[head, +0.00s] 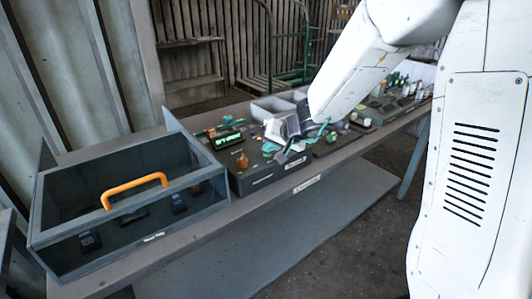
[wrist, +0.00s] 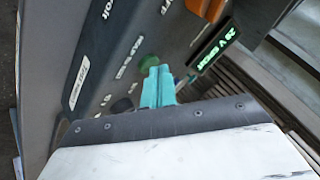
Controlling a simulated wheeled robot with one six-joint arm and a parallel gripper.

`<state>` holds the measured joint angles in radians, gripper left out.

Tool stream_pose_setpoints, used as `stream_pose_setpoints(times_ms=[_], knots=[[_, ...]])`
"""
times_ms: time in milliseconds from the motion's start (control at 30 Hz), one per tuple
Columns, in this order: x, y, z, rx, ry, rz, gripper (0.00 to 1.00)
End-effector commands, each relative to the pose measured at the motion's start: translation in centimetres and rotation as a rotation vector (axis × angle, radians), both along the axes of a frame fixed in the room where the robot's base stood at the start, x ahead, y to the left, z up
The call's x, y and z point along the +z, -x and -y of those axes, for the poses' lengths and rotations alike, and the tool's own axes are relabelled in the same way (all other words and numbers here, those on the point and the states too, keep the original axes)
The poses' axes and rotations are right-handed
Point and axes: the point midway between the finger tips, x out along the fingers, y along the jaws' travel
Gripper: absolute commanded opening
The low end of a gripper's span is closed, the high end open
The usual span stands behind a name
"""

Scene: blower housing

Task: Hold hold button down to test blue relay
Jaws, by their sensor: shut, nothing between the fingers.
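My gripper (wrist: 158,72) has teal fingers pressed together with nothing between them. In the wrist view its tips are at a green round button (wrist: 148,62) on the dark test console (wrist: 105,45); I cannot tell whether they touch it. A black round button (wrist: 121,106) is beside it. The labels near the buttons are too small to read, so I cannot tell which is the hold button. A lit green display (wrist: 215,45) and an orange knob (wrist: 207,8) are close by. In the head view my wrist covers part of the console (head: 265,180). I cannot make out a blue relay.
Grey bins (head: 272,106) are behind the console. More small items stand along the bench to the right. The bench front edge is clear.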

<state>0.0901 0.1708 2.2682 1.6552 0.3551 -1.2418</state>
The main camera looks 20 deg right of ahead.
Motion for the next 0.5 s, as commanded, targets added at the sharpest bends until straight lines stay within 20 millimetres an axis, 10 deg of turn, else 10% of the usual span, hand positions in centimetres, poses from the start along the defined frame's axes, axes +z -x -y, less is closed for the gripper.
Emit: stream_pose_setpoints(times_ms=[500], knots=[[0.53, 0.00, 0.00, 0.001, 0.001, 0.000, 0.00]])
